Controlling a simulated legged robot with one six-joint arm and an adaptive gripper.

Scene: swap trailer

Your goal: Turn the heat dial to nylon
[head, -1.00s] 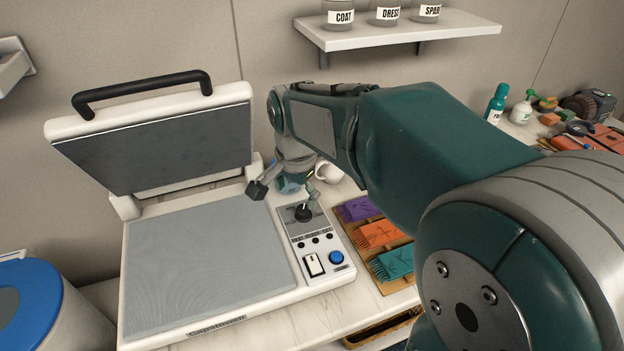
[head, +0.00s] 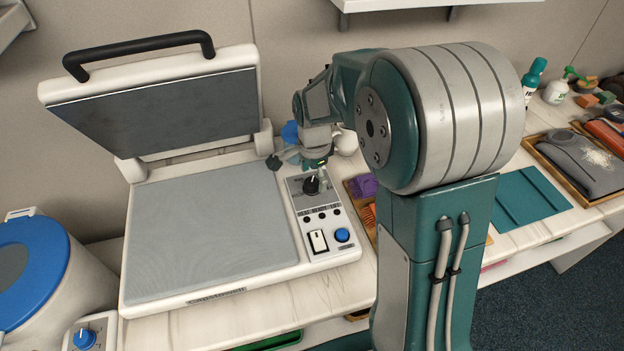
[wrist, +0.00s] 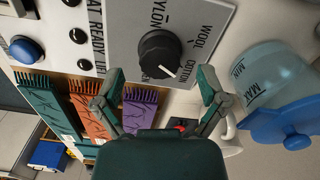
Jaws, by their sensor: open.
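The heat dial (head: 311,186) is a round black knob on the control panel of the open heat press (head: 215,225). In the wrist view the dial (wrist: 160,52) has a white pointer line towards the COTTON mark. The WOOL and NYLON marks also show on the panel, with NYLON partly cut off at the picture's edge. My gripper (head: 299,164) is just behind the dial in the head view. In the wrist view my gripper (wrist: 159,82) is open and empty, its two fingers spread below the dial, one towards each side. No contact with the dial shows.
A white rocker switch (head: 318,241) and a blue button (head: 342,235) sit in front of the dial. Purple, orange and teal pieces lie close by. The raised press lid (head: 160,110) stands behind.

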